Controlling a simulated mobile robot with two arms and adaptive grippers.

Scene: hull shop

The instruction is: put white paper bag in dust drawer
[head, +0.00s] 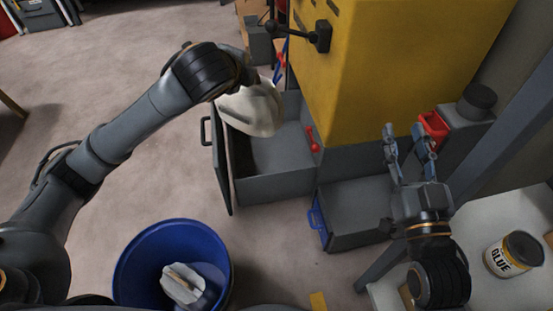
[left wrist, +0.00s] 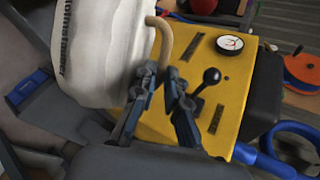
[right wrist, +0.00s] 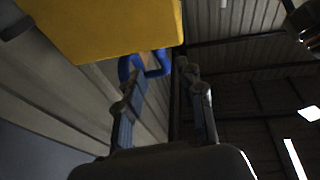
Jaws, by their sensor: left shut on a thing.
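The white paper bag (head: 250,110) hangs from my left gripper (head: 256,76), over an open grey drawer (head: 272,187) at the foot of the yellow machine. In the left wrist view the bag (left wrist: 100,50) has dark printing and a tan handle (left wrist: 165,42) at the fingertips of the left gripper (left wrist: 163,78). The bag hides part of the drawer's inside; I cannot tell whether it touches the rim. My right gripper (head: 407,145) is open and empty at the right of the machine; its fingers (right wrist: 163,95) are apart in the right wrist view.
A second open grey drawer (head: 360,235) with a blue handle is beside the first. The yellow machine (head: 385,70) rises behind. A blue bin (head: 130,265) holding a white item is at lower left. A glue can (head: 510,255) stands at right. Open floor lies left.

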